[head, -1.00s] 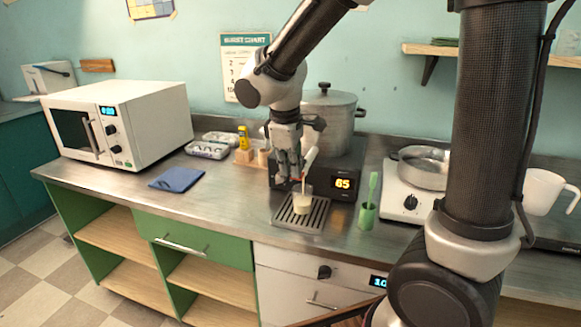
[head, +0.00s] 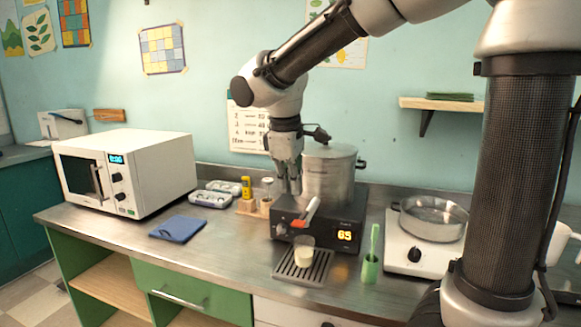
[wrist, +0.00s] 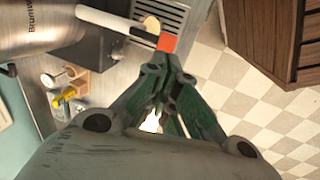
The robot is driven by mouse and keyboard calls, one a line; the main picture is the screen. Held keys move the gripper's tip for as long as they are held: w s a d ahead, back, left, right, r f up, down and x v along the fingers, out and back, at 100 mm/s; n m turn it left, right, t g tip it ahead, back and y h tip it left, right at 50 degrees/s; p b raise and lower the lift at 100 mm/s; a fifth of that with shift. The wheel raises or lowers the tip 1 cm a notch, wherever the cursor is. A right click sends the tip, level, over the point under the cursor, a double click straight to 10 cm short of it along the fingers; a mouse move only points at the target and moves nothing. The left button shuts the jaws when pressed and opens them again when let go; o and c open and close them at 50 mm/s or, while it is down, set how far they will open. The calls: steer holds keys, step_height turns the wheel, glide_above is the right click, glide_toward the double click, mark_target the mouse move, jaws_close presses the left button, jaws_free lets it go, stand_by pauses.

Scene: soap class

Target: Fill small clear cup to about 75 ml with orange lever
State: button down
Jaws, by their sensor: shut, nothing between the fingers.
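The small clear cup (head: 304,256) stands upright on the drip tray (head: 303,268), with pale cream liquid in its lower part. Its upper rim is hard to make out. The orange lever (head: 311,211) sticks out from the front of the dark dispenser (head: 335,220), above the cup. Its orange end shows in the wrist view (wrist: 166,42), with part of the cup (wrist: 151,24) behind it. My gripper (head: 294,191) is shut and empty, just above and behind the lever, apart from it. No falling stream is visible.
A large steel pot (head: 330,175) stands on the dispenser, close to my gripper. A green holder (head: 370,268) is right of the tray, and a hotplate with a pan (head: 433,215) is farther right. A blue cloth (head: 178,228) lies left, near the microwave (head: 125,170).

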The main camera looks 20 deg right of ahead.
steer(key=v, duration=0.5)
steer(key=shift+w+d, duration=0.15)
steer(key=shift+w, duration=0.1)
steer(key=s+d+f+m+t, duration=0.1)
steer(key=s+d+f+m, duration=0.2)
steer(key=s+d+m, duration=0.2)
steer(key=s+d+f+m+t+y, duration=0.1)
steer(key=s+d+m, duration=0.4)
steer(key=s+d, duration=0.7)
steer(key=shift+s+f+m, duration=0.4)
steer(key=shift+s+f, duration=0.5)
steer(key=shift+s, duration=0.25)
